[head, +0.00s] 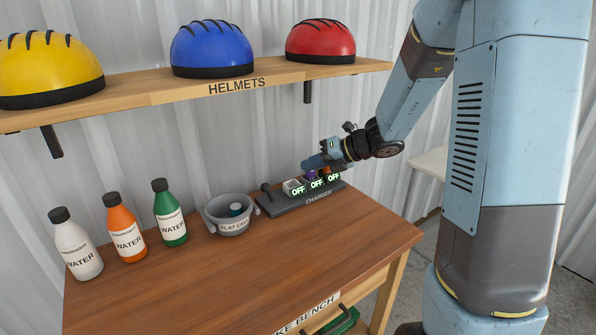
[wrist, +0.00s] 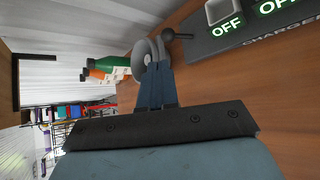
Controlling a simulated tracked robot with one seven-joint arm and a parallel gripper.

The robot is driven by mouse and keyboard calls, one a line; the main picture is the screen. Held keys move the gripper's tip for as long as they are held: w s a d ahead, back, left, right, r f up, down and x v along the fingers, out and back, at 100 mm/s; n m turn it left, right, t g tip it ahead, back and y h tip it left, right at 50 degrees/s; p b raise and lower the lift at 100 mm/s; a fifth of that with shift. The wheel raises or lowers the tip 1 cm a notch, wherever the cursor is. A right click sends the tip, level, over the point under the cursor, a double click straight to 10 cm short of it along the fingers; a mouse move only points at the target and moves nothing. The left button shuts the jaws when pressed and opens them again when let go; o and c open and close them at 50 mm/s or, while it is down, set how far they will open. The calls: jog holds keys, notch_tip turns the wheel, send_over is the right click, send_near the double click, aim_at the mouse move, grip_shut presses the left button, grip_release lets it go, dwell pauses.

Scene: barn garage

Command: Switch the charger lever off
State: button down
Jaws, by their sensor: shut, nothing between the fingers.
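The charger (head: 300,203) is a dark flat base at the back right of the bench, with three slots that each show a green-lit OFF label. Its lever (head: 267,188), a dark stick with a round knob, stands at the left end. In the wrist view the lever (wrist: 170,34) shows near the top, just beyond and right of the fingertips. In the wrist view the shut fingers (wrist: 156,72) look apart from the lever, though depth is hard to tell.
A grey bowl labelled FLAT CAP (head: 230,226) stands left of the charger. White, orange and green (head: 169,215) bottles stand further left. A helmet shelf (head: 180,89) hangs above. The front of the wooden bench (head: 270,265) is clear.

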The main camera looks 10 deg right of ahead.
jog(key=shift+s+d+r, duration=0.3)
jog(key=shift+d+r, duration=0.1)
jog(key=shift+d, duration=0.15)
jog(key=s+r+n+g+h, duration=0.2)
jog(key=s+r+n+h, duration=0.35)
jog(key=s+n, duration=1.05)
jog(key=s+d+r+n+t+h, duration=0.1)
jog(key=s+d+r+n+h, duration=0.1)
jog(key=s+d+n, duration=0.3)
jog(key=s+d+r+n+t+h, duration=0.1)
jog(key=s+d+r+n+h, duration=0.2)
jog(key=n, duration=1)
jog(key=s+d+r, duration=0.1)
jog(key=s+d, duration=0.1)
jog(key=s, duration=0.1)
jog(key=shift+s+r, duration=0.25)
jog(key=shift+r, duration=0.05)
